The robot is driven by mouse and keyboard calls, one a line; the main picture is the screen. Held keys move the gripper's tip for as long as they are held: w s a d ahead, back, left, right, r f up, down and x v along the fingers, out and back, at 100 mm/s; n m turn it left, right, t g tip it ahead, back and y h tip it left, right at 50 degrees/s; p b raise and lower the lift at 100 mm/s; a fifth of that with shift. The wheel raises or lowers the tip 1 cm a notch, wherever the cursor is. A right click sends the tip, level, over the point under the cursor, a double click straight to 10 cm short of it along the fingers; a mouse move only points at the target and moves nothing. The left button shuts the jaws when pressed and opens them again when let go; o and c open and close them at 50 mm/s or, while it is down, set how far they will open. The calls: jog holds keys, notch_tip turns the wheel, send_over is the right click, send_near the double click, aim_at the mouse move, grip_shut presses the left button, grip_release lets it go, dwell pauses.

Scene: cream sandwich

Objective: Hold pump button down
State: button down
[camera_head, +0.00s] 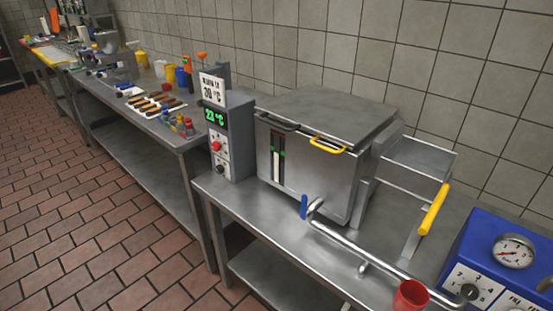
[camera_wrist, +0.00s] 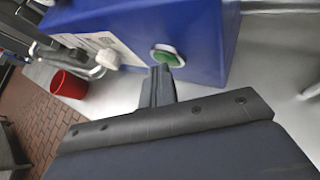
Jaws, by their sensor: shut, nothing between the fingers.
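A round green button (camera_wrist: 169,56) in a pale ring sits on the face of a blue machine (camera_wrist: 210,35) in the wrist view. I take it for the pump button. My gripper (camera_wrist: 160,72) is shut and empty, with its fingertips right at the button's lower edge in the picture. Whether they touch or press it I cannot tell. In the head view the blue machine (camera_head: 487,232) stands at the right with a round gauge (camera_head: 513,252); the green button is not visible there.

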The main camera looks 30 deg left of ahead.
dwell(0.3)
jog(key=shift+s+a, duration=0.2)
jog(key=shift+s, duration=0.65)
jog(key=shift+s+a+p, duration=0.15)
jog(key=shift+s+a, duration=0.05)
jog(key=shift+s, duration=0.6)
jog(key=shift+s+a+p, duration=0.1)
jog(key=shift+s+a, duration=0.1)
jog(key=shift+s, duration=0.65)
jog(key=shift+s+a+p, duration=0.15)
jog(key=shift+s+a, duration=0.05)
jog(key=shift+s, duration=0.6)
